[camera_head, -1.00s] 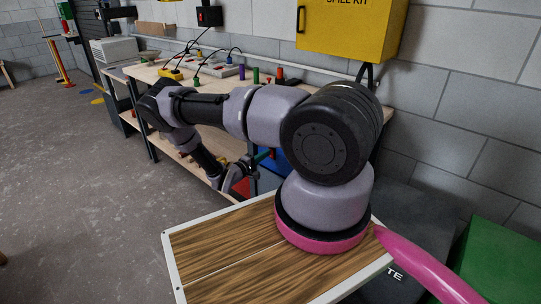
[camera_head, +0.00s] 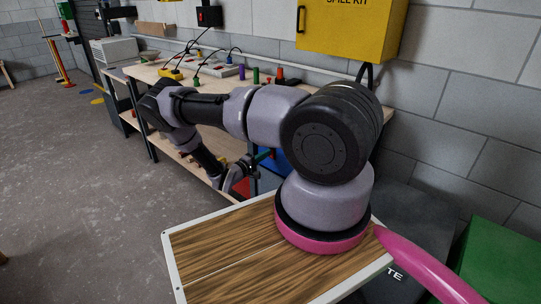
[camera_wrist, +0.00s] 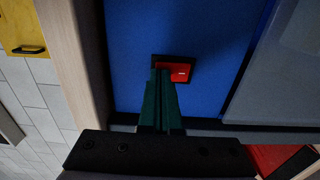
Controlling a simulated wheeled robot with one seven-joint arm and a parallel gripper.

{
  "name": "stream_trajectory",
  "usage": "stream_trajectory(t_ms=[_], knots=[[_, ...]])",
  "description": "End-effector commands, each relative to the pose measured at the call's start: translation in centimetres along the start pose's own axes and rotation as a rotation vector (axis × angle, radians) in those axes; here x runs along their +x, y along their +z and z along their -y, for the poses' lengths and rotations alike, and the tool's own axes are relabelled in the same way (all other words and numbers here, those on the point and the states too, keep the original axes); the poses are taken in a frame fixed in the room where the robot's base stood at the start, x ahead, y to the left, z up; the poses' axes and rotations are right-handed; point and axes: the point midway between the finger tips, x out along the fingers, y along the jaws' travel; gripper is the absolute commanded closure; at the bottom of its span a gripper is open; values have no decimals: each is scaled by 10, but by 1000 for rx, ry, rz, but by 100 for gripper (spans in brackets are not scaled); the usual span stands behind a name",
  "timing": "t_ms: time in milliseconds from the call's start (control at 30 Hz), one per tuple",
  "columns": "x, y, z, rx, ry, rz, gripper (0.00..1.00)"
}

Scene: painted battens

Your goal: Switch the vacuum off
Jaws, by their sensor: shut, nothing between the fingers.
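The vacuum shows as a blue body (camera_wrist: 215,40) in the wrist view, with a red rocker switch (camera_wrist: 181,72) in a black frame. In the head view a little of the blue vacuum (camera_head: 280,163) shows under the bench, mostly hidden behind my arm. My gripper (camera_wrist: 161,74) is shut and empty, its dark green fingers together. The fingertips lie over the left part of the switch. I cannot tell whether they touch it or which way the rocker is tipped. In the head view the gripper (camera_head: 263,155) is small beside the vacuum.
A wooden workbench (camera_head: 140,72) runs along the wall, with a power strip (camera_head: 222,71) and coloured pieces on top. A yellow spill kit cabinet (camera_head: 350,30) hangs on the wall. A pale bench edge (camera_wrist: 75,60) is left of the vacuum in the wrist view. Open floor (camera_head: 70,180) lies left.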

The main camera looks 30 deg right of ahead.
Motion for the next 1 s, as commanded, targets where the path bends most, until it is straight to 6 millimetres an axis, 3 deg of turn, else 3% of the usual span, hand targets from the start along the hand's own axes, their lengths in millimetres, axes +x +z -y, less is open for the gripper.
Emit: stream_trajectory(t_ms=[467, 1000], knots=[[4, 0, 0, 0, -1, -1, 100], [-38, -1, 0, 0, -1, -2, 100]])
